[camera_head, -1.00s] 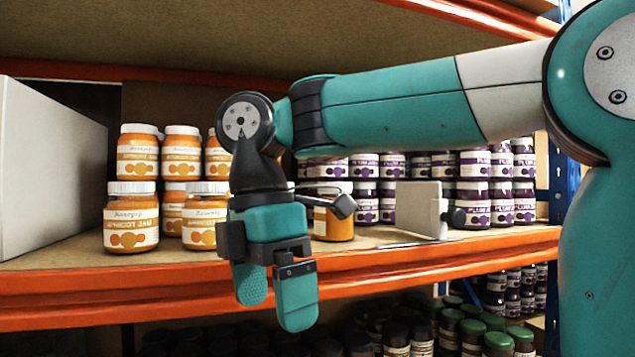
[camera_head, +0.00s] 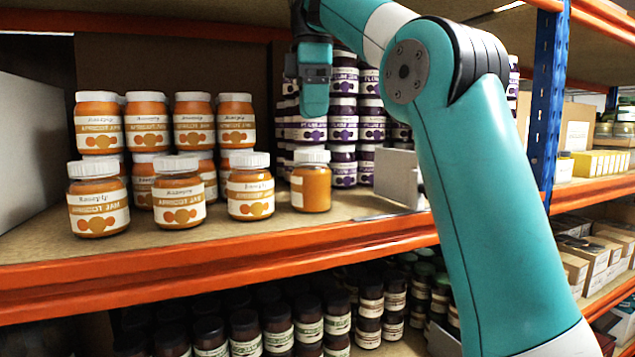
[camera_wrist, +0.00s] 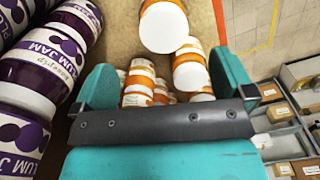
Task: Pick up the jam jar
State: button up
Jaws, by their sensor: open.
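Orange apricot jam jars with white lids stand in stacked rows on the left of the shelf, such as the front jar (camera_head: 97,205). One orange jar (camera_head: 311,188) stands at the right end of the front row, its label mostly turned away. My gripper (camera_head: 315,105) hangs above and behind that end jar, apart from it, before the plum jars. In the wrist view my gripper (camera_wrist: 165,85) is open, a finger at each side and nothing held. Orange jars (camera_wrist: 190,72) show beyond and between the fingers; one jar (camera_wrist: 164,28) is at the top.
Purple plum jam jars (camera_head: 343,130) are stacked behind my gripper and fill the left of the wrist view (camera_wrist: 45,65). A grey plate (camera_head: 398,178) stands right of the end jar. A white box (camera_head: 30,150) bounds the left. The orange shelf edge (camera_head: 200,270) runs along the front.

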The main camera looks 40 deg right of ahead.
aim_at(312, 151)
notch_tip(312, 151, down, 4)
jog(key=b, duration=0.3)
jog(key=shift+f, duration=0.25)
jog(key=shift+s+a+f, duration=0.1)
jog(key=shift+f, duration=1.55)
jog(key=shift+s+a+f, duration=0.1)
jog(key=shift+f, duration=1.5)
jog(key=c, duration=1.1)
jog(key=shift+c, duration=1)
jog(key=shift+r, duration=0.1)
notch_tip(312, 151, up, 10)
jog(key=p, duration=0.3)
jog(key=shift+w, duration=0.1)
